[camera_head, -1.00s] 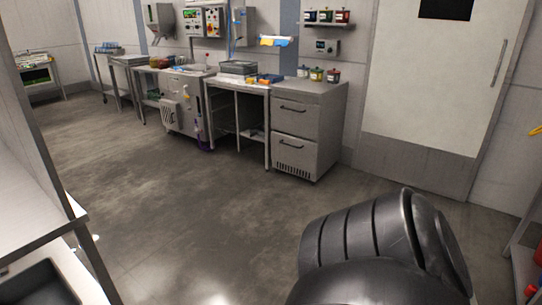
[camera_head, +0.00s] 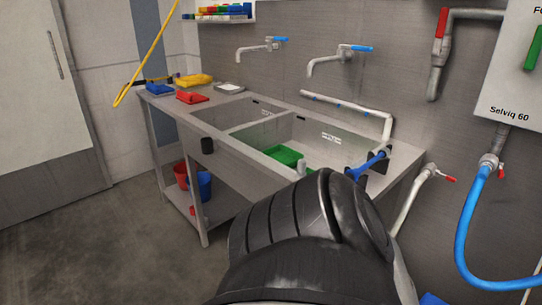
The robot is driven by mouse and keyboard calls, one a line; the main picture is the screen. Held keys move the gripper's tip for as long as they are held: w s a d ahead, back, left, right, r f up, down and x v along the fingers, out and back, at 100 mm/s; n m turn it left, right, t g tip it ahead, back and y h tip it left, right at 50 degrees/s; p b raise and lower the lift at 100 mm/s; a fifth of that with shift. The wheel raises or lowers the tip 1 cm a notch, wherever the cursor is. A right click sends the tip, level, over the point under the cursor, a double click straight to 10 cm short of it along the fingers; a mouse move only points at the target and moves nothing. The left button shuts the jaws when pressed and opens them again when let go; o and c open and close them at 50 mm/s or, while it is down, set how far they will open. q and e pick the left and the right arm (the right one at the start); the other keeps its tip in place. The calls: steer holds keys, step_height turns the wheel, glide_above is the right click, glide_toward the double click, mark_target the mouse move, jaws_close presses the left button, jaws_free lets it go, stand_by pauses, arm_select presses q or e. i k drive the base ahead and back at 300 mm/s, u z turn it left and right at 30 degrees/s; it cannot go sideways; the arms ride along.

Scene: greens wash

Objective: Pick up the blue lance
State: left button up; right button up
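A blue lance-like tool (camera_head: 369,165) shows at the right end of the steel sink unit (camera_head: 318,163). It slants up to the right, with its upper end by a dark holder at the sink's rim. Its lower part comes close to my black arm link in the picture, and I cannot tell whether anything of it is hidden. Neither of my grippers is in view. Only a large black, ribbed part of my own arm fills the lower middle.
The sink holds a green tray (camera_head: 285,155). Two blue-handled taps are on the wall above. A blue hose (camera_head: 465,235) hangs at the right below a white panel (camera_head: 508,75). Red and blue buckets (camera_head: 198,184) stand on the lower shelf. Floor at the left is clear.

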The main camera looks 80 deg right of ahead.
mark_target(384, 151)
steer(key=z, duration=3.2)
steer(key=k, duration=0.5)
steer(key=u, duration=0.7)
steer(key=i, duration=0.65)
steer(key=z, duration=0.3)
